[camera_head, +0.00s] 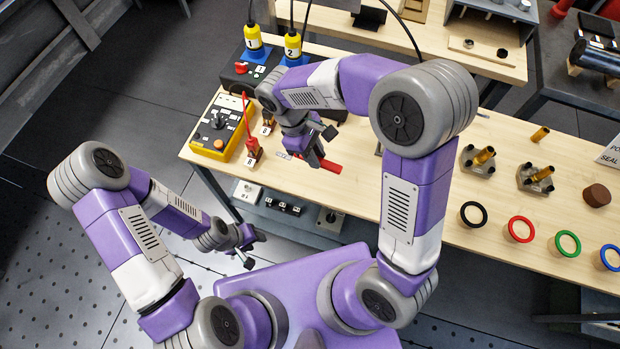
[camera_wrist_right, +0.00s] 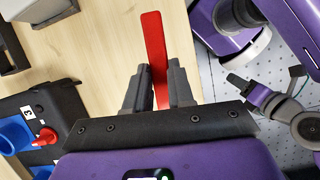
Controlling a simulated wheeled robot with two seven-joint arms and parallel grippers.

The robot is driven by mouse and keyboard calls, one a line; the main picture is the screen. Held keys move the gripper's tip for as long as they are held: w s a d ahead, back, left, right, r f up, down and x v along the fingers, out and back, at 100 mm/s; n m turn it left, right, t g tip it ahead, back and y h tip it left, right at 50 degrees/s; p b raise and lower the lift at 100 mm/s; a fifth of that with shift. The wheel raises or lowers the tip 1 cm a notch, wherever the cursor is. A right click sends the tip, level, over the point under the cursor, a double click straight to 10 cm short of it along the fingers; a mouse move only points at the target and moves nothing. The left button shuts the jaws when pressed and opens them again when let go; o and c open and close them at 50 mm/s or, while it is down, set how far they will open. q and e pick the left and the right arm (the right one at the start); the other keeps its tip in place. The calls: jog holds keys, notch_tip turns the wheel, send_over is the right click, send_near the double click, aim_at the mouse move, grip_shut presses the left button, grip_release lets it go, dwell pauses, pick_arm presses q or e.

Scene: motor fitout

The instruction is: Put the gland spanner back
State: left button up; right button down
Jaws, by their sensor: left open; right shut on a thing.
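The gland spanner looks like a flat red bar (camera_wrist_right: 154,48). My right gripper (camera_wrist_right: 154,92) is shut on its near end, and the bar sticks out past the fingertips over the bench. In the head view the red bar (camera_head: 332,167) shows beside my right gripper (camera_head: 318,148), low over the wooden bench (camera_head: 400,150). I cannot tell whether it touches the bench top. Part of it is hidden by the fingers. My left gripper (camera_head: 248,250) is open and empty, in front of the bench; it also shows at the right of the wrist view (camera_wrist_right: 265,82).
Yellow plugs 1 and 2 (camera_head: 253,38) are behind. Brass glands (camera_head: 484,155) and coloured rings (camera_head: 521,229) lie to the right. A lower shelf (camera_head: 290,215) holds small parts.

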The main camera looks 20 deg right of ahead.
aim_at(318, 180)
jog(key=shift+s+a+n, duration=0.1)
jog(key=shift+s+n, duration=0.05)
jog(key=shift+n, duration=0.25)
notch_tip(318, 180, down, 10)
jog(key=b, duration=0.2)
jog(key=shift+r+b, duration=0.2)
jog(key=shift+b, duration=0.15)
jog(key=shift+f, duration=0.15)
jog(key=c, duration=1)
grip_release()
